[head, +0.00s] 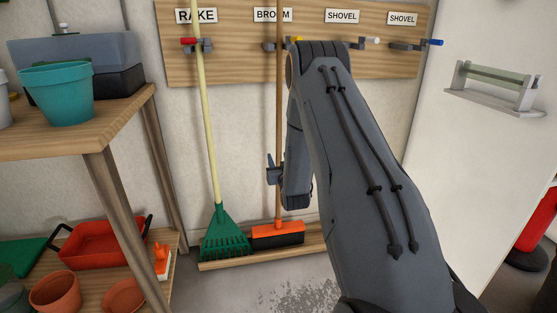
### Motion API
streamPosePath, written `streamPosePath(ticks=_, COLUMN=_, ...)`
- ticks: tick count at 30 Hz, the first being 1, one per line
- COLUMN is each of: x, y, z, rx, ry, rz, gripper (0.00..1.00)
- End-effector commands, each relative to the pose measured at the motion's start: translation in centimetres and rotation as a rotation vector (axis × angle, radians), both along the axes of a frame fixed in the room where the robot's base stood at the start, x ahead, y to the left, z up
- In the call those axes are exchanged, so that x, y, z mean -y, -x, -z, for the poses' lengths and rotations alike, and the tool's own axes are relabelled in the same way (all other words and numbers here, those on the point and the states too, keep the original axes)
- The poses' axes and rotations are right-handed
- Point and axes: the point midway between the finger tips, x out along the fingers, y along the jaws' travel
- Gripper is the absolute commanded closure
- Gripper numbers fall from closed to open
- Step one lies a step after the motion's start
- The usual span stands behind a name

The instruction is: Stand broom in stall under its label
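The broom stands upright under the BROOM label (272,15), with its brown handle (279,110) close to the wall rack. Its orange head with dark bristles (278,236) is at the low wooden ledge (235,262); exact contact is unclear. My gripper (273,171) is at the lower part of the handle, with a finger showing on its left side. My arm hides the other side, so I cannot tell whether it grips the handle. The hook under the BROOM label is partly hidden by my arm.
A green rake (224,232) stands left of the broom under the RAKE label (196,16). The two SHOVEL stalls (342,16) at right show no tools. A wooden shelf (120,120) with pots is at left. A wall bracket (492,88) sticks out at right.

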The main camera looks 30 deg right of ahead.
Motion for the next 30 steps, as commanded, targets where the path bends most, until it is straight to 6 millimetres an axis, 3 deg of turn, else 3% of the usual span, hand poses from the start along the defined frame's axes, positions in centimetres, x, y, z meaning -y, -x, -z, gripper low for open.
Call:
streamPosePath(ticks=9, x=-0.2, y=0.6, z=0.3, rx=-0.008, ry=-0.002, rz=0.0, gripper=0.58)
streamPosePath(ticks=21, x=-1.8, y=6.2, z=0.1, rx=-0.005, ry=-0.002, rz=0.0, gripper=0.58)
streamPosePath(ticks=30, x=-2.2, y=7.6, z=0.1, rx=-0.002, ry=-0.001, rz=0.0, gripper=0.58)
